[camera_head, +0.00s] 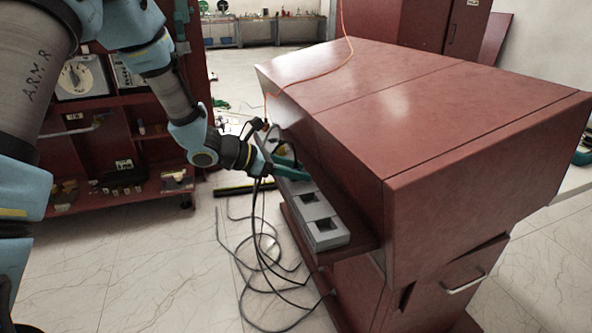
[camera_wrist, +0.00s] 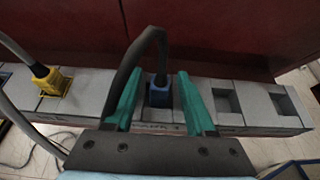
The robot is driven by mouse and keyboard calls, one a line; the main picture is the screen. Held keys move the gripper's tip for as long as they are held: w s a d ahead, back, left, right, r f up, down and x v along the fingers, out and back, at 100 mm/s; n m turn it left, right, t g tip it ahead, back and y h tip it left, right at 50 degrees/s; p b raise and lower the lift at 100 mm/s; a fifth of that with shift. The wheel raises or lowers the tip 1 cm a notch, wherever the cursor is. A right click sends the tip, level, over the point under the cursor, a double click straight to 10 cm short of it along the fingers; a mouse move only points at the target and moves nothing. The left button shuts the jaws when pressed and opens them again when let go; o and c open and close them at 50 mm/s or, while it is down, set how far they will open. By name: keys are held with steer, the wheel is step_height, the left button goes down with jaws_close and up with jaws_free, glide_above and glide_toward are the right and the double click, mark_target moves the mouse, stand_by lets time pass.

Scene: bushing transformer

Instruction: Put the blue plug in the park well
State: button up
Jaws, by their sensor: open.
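The blue plug (camera_wrist: 159,94) stands in a slot of the grey socket block (camera_wrist: 95,99), with a dark cable arching up from it. My gripper (camera_wrist: 160,75) is open, its two green fingers on either side of the blue plug with gaps showing. Right of the plug are two open square wells, a nearer one (camera_wrist: 227,101) and one near the block's end (camera_wrist: 284,100). I cannot tell which is the park well. In the head view my gripper (camera_head: 291,172) reaches the block (camera_head: 329,236) on the cabinet's shelf; the blue plug cannot be made out there.
A yellow plug (camera_wrist: 55,83) with its cable sits in the block on the left. The red cabinet (camera_head: 440,110) rises close behind the block. Black cables (camera_head: 262,250) hang to the floor. An orange cable (camera_head: 320,75) crosses the cabinet top.

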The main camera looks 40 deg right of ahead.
steer(key=shift+r, duration=0.1)
steer(key=shift+r+p, duration=0.2)
steer(key=shift+p, duration=0.1)
steer(key=v, duration=1.2)
steer(key=shift+b, duration=0.3)
steer(key=a+m+t+y, duration=0.3)
steer(key=a+m+y, duration=0.3)
steer(key=a, duration=1.3)
steer(key=a+f+m+t+y, duration=0.1)
steer(key=a+m+t+y, duration=0.2)
steer(key=a+m, duration=0.6)
steer(key=a+y, duration=0.2)
steer(key=a, duration=0.9)
steer(key=shift+f+y, duration=0.3)
steer(key=shift+y, duration=0.1)
